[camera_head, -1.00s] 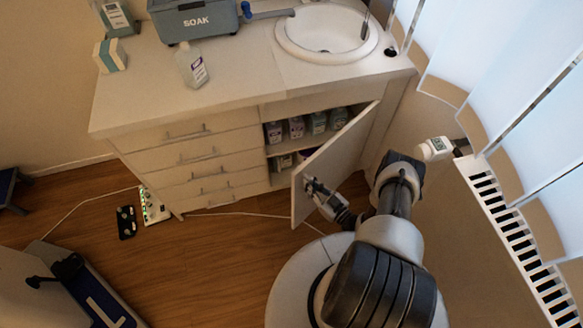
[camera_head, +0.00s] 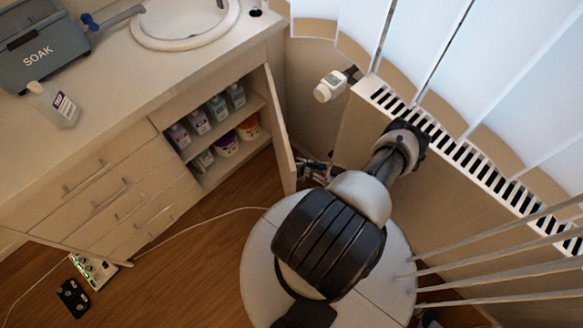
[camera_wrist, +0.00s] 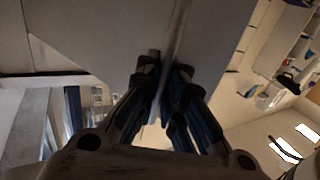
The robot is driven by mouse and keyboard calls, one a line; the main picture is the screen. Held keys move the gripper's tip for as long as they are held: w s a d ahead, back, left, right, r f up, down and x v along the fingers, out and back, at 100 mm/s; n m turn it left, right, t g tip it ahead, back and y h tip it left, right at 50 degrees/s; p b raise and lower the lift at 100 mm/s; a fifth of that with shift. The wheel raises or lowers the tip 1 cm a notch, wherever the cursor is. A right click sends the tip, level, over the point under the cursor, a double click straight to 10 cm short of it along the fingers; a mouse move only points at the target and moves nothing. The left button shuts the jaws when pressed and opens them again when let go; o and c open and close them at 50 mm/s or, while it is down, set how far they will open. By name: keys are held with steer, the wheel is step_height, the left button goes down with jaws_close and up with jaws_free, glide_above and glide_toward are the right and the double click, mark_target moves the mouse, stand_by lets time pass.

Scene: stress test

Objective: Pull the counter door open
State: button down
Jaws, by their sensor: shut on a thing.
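The counter door (camera_head: 280,130) stands wide open at the right of the cabinet and shows nearly edge-on in the head view. My gripper (camera_head: 312,170) is at the door's outer side, near its lower part. In the wrist view my gripper (camera_wrist: 164,80) has its two fingers close together, shut on part of the door (camera_wrist: 174,35). I cannot tell whether they hold a handle or the edge. The counter (camera_head: 165,85) has an open compartment with bottles (camera_head: 200,121) and tubs (camera_head: 227,146) on its shelves.
A radiator (camera_head: 480,165) with a white valve (camera_head: 330,86) runs along the right wall, close to my arm. Drawers (camera_head: 110,195) are left of the compartment. A cable (camera_head: 190,222) and a power strip (camera_head: 93,268) lie on the floor. Thin pale bars cross at the lower right.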

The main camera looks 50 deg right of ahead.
steer(key=shift+s+d+r, duration=0.1)
steer(key=shift+s+r, duration=0.05)
steer(key=shift+s, duration=0.1)
steer(key=c, duration=1.7)
jaws_free()
steer(key=shift+r, duration=0.1)
